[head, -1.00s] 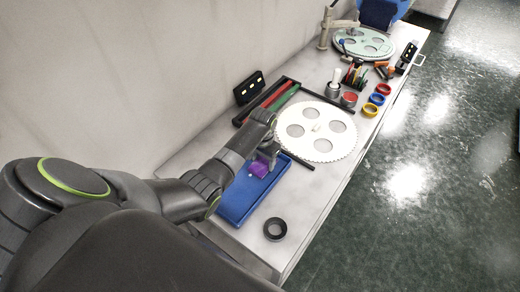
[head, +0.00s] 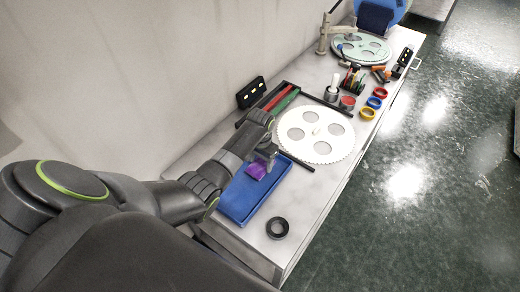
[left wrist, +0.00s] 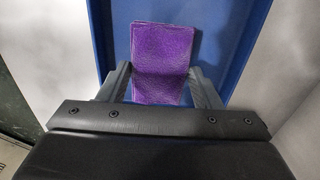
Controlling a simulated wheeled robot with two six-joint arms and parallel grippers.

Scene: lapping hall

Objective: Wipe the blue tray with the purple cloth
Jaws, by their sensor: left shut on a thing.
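The blue tray (head: 241,204) lies on the bench top near its front end. It fills the middle of the left wrist view (left wrist: 222,28). The purple cloth (head: 256,171) is at the far part of the tray, in my left gripper (head: 268,158). In the left wrist view the purple cloth (left wrist: 162,60) is a folded rectangle between the two fingers of my left gripper (left wrist: 162,82), which are shut on it. I cannot tell whether the cloth presses on the tray floor. My right gripper is in neither view.
A white toothed disc (head: 316,134) lies just beyond the tray. A black ring (head: 277,228) sits beside the tray's near right corner. Red and green bars (head: 284,100) lie along the wall. Coloured rings (head: 375,102) stand farther back. The wall bounds the left side.

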